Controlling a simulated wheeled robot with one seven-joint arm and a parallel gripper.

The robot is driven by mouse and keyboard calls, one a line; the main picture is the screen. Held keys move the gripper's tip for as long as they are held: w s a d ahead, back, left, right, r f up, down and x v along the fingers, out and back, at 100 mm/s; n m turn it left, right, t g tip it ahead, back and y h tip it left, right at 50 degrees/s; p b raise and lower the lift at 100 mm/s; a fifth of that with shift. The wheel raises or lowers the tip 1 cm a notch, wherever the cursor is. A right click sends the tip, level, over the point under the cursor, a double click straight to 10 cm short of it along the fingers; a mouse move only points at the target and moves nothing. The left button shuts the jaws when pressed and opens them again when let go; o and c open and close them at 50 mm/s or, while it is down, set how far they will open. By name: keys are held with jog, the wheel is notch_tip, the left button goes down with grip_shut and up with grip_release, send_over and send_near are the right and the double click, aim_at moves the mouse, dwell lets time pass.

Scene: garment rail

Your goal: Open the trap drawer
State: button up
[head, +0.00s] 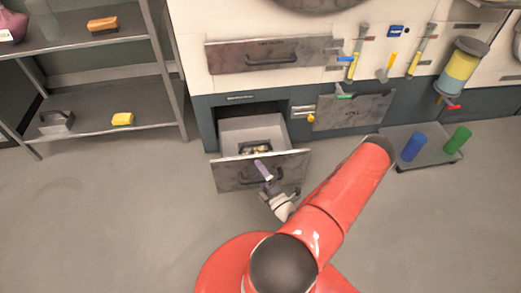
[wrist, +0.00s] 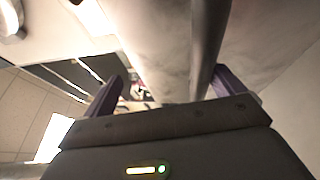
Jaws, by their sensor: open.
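The lower drawer, which I take to be the trap drawer (head: 235,176), stands pulled out of the blue-grey cabinet base, with its light grey inside showing. Some small dark and yellowish items (head: 255,148) lie in it, too small to make out. My gripper (head: 262,168) is at the middle of the drawer's worn grey front, over the handle area, and partly hides it. In the wrist view the purple fingers of my gripper (wrist: 166,90) stand apart, with a grey bar-like surface (wrist: 205,45) running between them. Whether they touch the handle I cannot tell.
A closed upper drawer (head: 225,56) and a grey flap panel (head: 352,110) are on the machine front. A low tray (head: 425,160) with blue and green cylinders stands right. Metal shelves (head: 85,120) stand left. The floor in front is clear.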

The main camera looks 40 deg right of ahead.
jog(key=shift+o, duration=0.7)
notch_tip(320, 180, up, 15)
jog(key=p, duration=0.2)
jog(key=shift+w+d, duration=0.15)
jog(key=shift+w, duration=0.1)
jog(key=shift+s+a+r+t, duration=0.2)
jog(key=shift+r+t, duration=0.1)
jog(key=shift+r, duration=0.35)
jog(key=c, duration=0.9)
jog(key=shift+d+f, duration=0.1)
jog(key=shift+f, duration=0.15)
